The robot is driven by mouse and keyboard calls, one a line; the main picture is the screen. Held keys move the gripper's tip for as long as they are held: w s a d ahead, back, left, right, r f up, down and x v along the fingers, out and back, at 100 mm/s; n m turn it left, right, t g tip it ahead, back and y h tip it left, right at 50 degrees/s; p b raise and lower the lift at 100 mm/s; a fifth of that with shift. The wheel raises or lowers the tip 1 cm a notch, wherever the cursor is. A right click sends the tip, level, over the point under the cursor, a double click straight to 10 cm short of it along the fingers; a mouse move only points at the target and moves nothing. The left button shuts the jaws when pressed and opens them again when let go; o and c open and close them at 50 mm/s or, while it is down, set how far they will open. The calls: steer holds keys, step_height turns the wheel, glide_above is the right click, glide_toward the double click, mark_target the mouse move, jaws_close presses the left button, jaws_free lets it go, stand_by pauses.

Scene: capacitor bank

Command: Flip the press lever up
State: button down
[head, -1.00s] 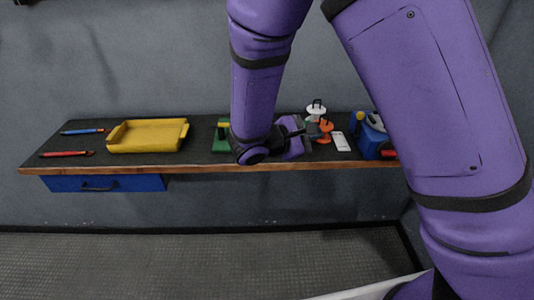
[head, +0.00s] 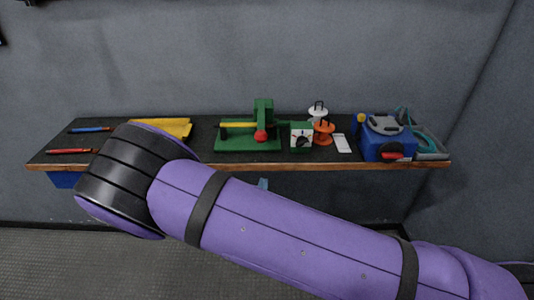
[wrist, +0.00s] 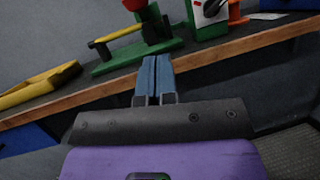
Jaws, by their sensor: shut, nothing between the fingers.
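The green press (head: 247,136) stands on the bench in the middle of the head view. Its yellow lever bar (head: 237,125) lies about level, and a red ball knob (head: 261,136) shows at its front. In the wrist view the press base (wrist: 137,55) and the yellow bar (wrist: 117,34) are near the top, beyond my fingers, and the red knob (wrist: 134,4) is cut by the top edge. My gripper (wrist: 155,60) has its blue fingers together and empty, apart from the press and in front of the bench edge. In the head view my arm mostly hides it.
A small white-faced green meter box (head: 302,136) stands just right of the press, with orange (head: 324,132) and white spools beside it. A blue box (head: 384,139) is at the right end. The yellow tray (head: 174,127) is left, partly behind my arm. The bench's wooden edge (head: 330,166) runs in front.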

steer(key=shift+s+a+f+n+t+y, duration=0.15)
steer(key=shift+s+a+f+n+y, duration=0.1)
steer(key=shift+f+n+y, duration=0.25)
steer(key=shift+s+a+f+n+t+y, duration=0.1)
steer(key=shift+s+a+f+n+y, duration=0.2)
steer(key=shift+y, duration=0.35)
steer(key=shift+s+a+f+n+t+y, duration=0.1)
steer(key=shift+a+f+n+t+y, duration=0.05)
steer(key=shift+f+n+y, duration=0.4)
steer(key=shift+w, duration=0.1)
steer(key=s+r+x, duration=0.1)
steer(key=r+x, duration=0.1)
steer(key=x, duration=1)
steer(key=shift+w+r, duration=0.35)
steer(key=shift+r, duration=0.1)
steer(key=shift+d, duration=0.1)
